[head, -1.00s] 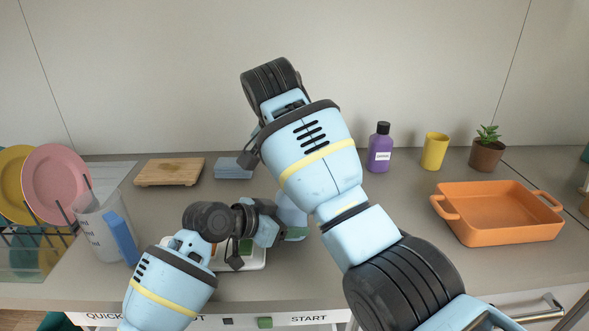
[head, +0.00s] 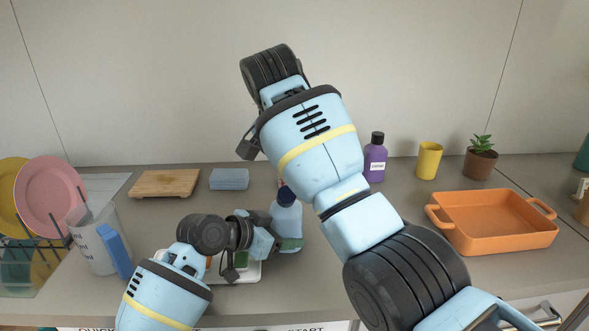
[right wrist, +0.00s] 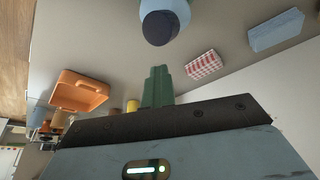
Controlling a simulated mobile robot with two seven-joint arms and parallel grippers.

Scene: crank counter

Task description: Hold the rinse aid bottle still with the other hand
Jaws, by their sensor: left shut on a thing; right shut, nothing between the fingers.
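The rinse aid bottle, taken to be the light blue bottle (head: 285,222) with a dark cap, stands upright on the counter in the middle of the head view. My left gripper (head: 288,243) is shut on its lower part, a green finger showing against it. In the right wrist view the bottle (right wrist: 181,12) is at the top edge, its dark cap facing the camera. My right gripper (right wrist: 157,87) is shut and empty, its green fingers pointing towards the cap with a visible gap. In the head view my right arm hides this gripper.
A white tray (head: 245,278) lies beside the bottle, partly behind my left arm. A purple bottle (head: 375,162), yellow cup (head: 429,160), potted plant (head: 480,160) and orange dish (head: 492,224) stand to the right. A jug (head: 92,240), wooden board (head: 165,183) and blue cloths (head: 229,179) are left.

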